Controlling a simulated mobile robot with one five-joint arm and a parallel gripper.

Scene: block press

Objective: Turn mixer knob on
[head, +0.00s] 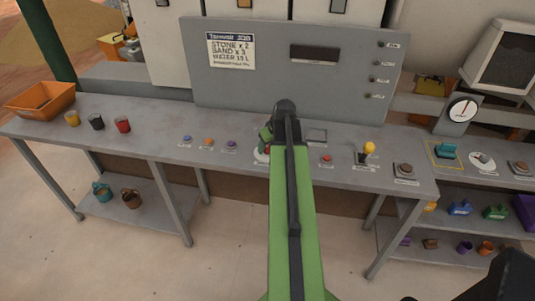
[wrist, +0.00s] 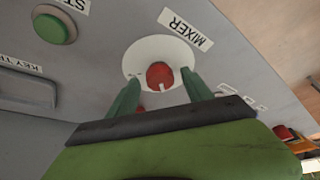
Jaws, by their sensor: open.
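The mixer knob (wrist: 160,74) is a round red knob on a white disc (wrist: 143,55), beside a label reading MIXER (wrist: 186,29) in the wrist view. A small pale mark shows on the knob's lower edge. My gripper (wrist: 161,79) is open, with one green finger to each side of the knob and gaps between them and it. Whether the fingertips reach down to the knob's height is hard to tell. In the head view my gripper (head: 265,140) is over the bench, and my arm hides most of the knob; the white disc's edge (head: 261,156) shows.
A green button (wrist: 54,27) is left of the knob in the wrist view. The grey bench (head: 160,142) carries several small buttons to the left, and a red button (head: 326,159) and a yellow-topped lever (head: 368,149) to the right. A grey panel (head: 240,88) stands behind.

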